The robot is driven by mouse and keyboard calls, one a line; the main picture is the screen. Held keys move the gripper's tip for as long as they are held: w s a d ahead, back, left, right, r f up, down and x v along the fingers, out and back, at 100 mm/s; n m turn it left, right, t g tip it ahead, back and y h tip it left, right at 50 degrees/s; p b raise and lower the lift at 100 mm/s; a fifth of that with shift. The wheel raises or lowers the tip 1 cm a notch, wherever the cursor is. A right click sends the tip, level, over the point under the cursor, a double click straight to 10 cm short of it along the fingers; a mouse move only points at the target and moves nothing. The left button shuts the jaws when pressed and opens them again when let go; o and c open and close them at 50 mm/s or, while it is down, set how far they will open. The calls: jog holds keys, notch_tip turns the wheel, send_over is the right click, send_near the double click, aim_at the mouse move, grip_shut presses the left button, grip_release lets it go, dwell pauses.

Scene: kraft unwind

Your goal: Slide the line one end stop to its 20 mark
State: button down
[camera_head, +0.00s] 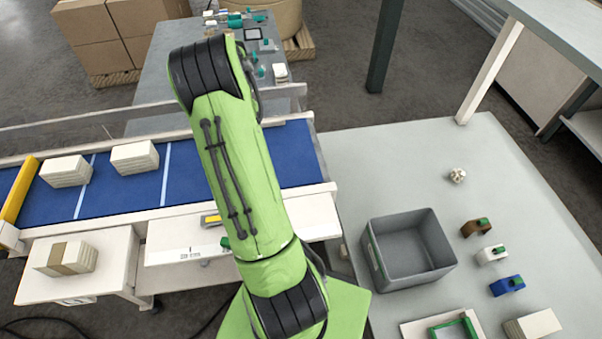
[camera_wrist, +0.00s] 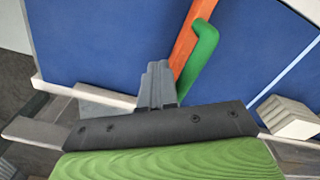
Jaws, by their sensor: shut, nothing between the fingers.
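An orange bar (camera_wrist: 187,42) lies across the blue belt in the wrist view, with a bent green handle (camera_wrist: 203,52) at its right side. It looks like the end stop. My gripper (camera_wrist: 158,72) is shut and empty, its fingertips close to the near end of the bar and left of the handle. I cannot tell whether they touch it. In the head view my arm covers the gripper and the orange bar. No scale numbers or 20 mark can be read in either view.
The blue conveyor belt (camera_head: 195,180) carries white stacks (camera_head: 135,156) at left, with a yellow bar (camera_head: 18,190) at its left end. A banded stack (camera_head: 66,258) lies on a side table. At right, a grey bin (camera_head: 383,280) and several small items stand on a pale table (camera_head: 400,165).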

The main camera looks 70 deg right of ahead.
jog(key=shift+w+a, duration=0.45)
jog(key=shift+w, duration=0.25)
jog(key=shift+w+a, duration=0.4)
jog(key=shift+w, duration=0.25)
jog(key=shift+s, duration=0.1)
jog(key=shift+s+d, duration=0.6)
jog(key=shift+s, duration=0.2)
notch_tip(320, 180, up, 9)
jog(key=p, duration=0.4)
jog(key=shift+p, duration=0.35)
dwell(0.5)
